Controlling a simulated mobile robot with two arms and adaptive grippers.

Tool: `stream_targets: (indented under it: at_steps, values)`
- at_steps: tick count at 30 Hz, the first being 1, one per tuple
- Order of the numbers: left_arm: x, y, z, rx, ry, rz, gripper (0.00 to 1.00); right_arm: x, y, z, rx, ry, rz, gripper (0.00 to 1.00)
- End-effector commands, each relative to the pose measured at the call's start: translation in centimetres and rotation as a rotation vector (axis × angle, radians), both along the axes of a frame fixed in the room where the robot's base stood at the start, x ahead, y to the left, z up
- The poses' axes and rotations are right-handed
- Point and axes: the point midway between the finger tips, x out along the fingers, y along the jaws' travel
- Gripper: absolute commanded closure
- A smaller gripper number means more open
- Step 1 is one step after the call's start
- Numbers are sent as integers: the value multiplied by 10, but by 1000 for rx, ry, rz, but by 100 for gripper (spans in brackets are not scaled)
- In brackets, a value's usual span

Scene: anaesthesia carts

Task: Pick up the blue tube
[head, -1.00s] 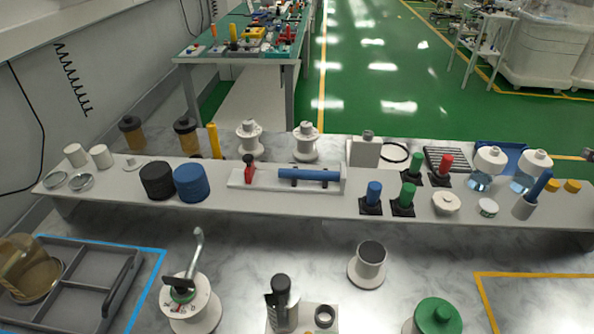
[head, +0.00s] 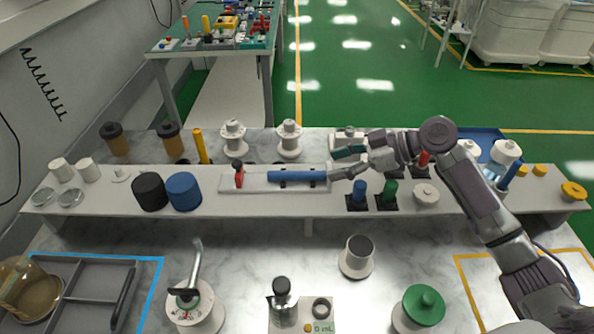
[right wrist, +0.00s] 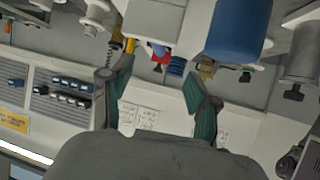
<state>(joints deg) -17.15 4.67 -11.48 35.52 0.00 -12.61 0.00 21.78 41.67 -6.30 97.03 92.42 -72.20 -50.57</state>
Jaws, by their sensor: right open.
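The blue tube (head: 297,176) lies level on a white holder (head: 228,183) on the raised shelf, across dark supports. A red upright piece stands at the holder's left end. My right gripper (head: 334,164) is open, its two fingers pointing left near the tube's right end. Nothing shows clearly held between them. In the right wrist view the open fingers (right wrist: 160,95) frame a small blue piece farther off; I cannot tell whether it is the tube. A large blue cylinder (right wrist: 238,30) is beyond the finger on the right. My left gripper is out of view.
A blue peg (head: 360,193) and a green peg (head: 389,192) stand just below my right gripper. Black and blue round containers (head: 183,191) stand left of the holder. White spools (head: 289,139) stand behind. A slanted blue rod (head: 509,176) is at the right.

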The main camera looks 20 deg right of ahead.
Motion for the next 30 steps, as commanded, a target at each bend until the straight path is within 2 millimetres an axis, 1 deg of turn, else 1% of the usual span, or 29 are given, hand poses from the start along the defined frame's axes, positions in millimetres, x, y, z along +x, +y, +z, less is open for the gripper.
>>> stream_targets:
  at_steps: [1, 4, 7, 11, 14, 18, 21, 24, 30]
  values:
    - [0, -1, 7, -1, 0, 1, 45, 5, 9, -1, 4, 0, 1, 40]
    - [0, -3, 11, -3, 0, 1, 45, 12, 23, -11, 3, 1, -1, 40]
    - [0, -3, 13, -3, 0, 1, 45, 17, 31, -17, 1, 0, -3, 40]
    - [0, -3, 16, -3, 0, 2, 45, 20, 36, -21, 0, 0, -3, 40]
    - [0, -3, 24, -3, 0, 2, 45, 25, 44, -25, 2, 2, -4, 40]
    - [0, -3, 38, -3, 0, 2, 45, 36, 59, -37, 2, 2, -4, 40]
    - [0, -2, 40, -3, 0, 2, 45, 41, 68, -44, 2, 1, -5, 40]
    - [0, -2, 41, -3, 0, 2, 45, 43, 72, -49, 0, 0, -4, 40]
    - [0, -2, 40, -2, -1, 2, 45, 43, 72, -50, -2, -1, -5, 40]
